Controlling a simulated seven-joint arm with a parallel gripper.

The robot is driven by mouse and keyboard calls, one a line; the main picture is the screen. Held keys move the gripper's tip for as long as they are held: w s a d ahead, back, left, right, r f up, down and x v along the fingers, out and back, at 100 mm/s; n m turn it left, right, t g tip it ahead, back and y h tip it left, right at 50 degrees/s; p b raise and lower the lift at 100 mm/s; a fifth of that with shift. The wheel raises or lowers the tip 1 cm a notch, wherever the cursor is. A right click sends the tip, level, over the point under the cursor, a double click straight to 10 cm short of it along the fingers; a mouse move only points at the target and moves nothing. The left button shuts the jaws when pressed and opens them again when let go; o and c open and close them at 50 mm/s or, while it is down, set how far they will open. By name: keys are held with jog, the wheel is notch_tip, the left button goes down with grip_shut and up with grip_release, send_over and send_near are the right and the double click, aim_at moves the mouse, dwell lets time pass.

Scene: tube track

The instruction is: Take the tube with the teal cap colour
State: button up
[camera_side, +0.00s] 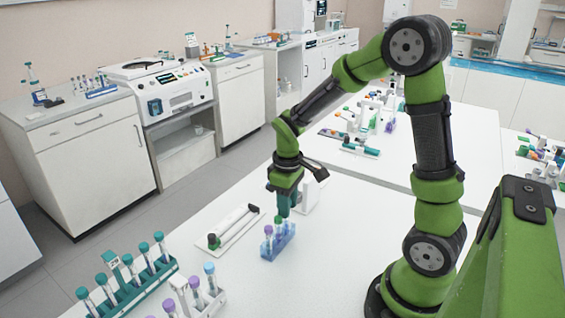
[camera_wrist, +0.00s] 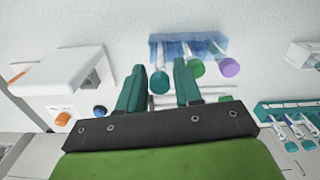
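My gripper (camera_side: 283,207) points down just above a small blue rack (camera_side: 277,245) on the white table. In the wrist view my gripper (camera_wrist: 159,68) has its two teal fingers apart, with a teal cap (camera_wrist: 159,82) showing between them. I cannot tell whether either finger touches it. The blue rack (camera_wrist: 182,42) also holds a tube with a green cap (camera_wrist: 195,67) and one with a purple cap (camera_wrist: 229,67). In the side view a purple cap (camera_side: 268,230) shows at the rack's left, while the teal-capped tube is largely hidden by the fingers.
A teal rack (camera_side: 158,282) with several teal-capped tubes stands at the front left. A white rack (camera_side: 206,303) with purple and blue caps is beside it. A white tray (camera_side: 232,232) with a rod lies left of the blue rack. Open table lies to the right.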

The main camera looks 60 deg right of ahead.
jog(key=c, duration=0.6)
notch_tip(320, 180, up, 10)
jog(key=shift+r, duration=0.1)
dwell(0.4)
jog(key=shift+o, duration=0.4)
